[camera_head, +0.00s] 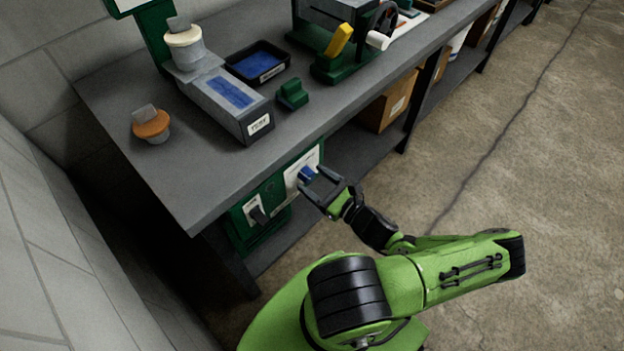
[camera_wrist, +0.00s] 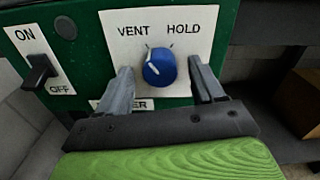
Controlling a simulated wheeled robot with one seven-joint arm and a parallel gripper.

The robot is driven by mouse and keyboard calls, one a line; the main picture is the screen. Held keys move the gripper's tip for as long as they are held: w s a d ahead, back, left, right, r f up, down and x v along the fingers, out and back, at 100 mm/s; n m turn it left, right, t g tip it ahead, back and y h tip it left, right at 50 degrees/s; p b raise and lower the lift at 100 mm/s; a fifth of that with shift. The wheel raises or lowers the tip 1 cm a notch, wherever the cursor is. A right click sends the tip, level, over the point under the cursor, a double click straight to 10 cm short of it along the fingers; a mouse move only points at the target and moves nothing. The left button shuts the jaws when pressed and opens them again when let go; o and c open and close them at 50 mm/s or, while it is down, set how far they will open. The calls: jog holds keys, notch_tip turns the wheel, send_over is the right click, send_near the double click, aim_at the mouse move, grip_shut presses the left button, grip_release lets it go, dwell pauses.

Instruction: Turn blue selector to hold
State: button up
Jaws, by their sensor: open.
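The blue selector (camera_wrist: 158,70) is a round knob on a white plate (camera_wrist: 195,22) marked VENT on the left and HOLD on the right. Its white pointer mark lies on the left part of the knob, on the VENT side. In the head view the selector (camera_head: 306,173) is on the green panel under the bench, just beyond my gripper (camera_head: 322,188). In the wrist view my gripper (camera_wrist: 160,78) is open, with one finger on each side of the knob and gaps between. The lower plate lettering is partly hidden by the left finger.
A black ON/OFF switch (camera_wrist: 39,71) is left of the selector on the same green panel (camera_wrist: 85,52). The bench top (camera_head: 190,180) overhangs the panel. A cardboard box (camera_head: 392,104) stands on the shelf to the right. The floor in front is clear.

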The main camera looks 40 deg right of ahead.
jog(key=shift+w, duration=0.75)
jog(key=c, duration=1.1)
jog(key=shift+o, duration=0.2)
jog(key=shift+m, duration=0.3)
jog(key=shift+r+m+p, duration=0.1)
jog(key=shift+m+p, duration=0.8)
jog(key=shift+m, duration=0.1)
jog(key=m+p, duration=0.1)
jog(key=m, duration=0.2)
jog(key=shift+m, duration=0.3)
jog(key=m, duration=0.3)
jog(key=shift+m, duration=0.3)
jog(key=shift+f+m, duration=0.2)
jog(key=shift+m, duration=2)
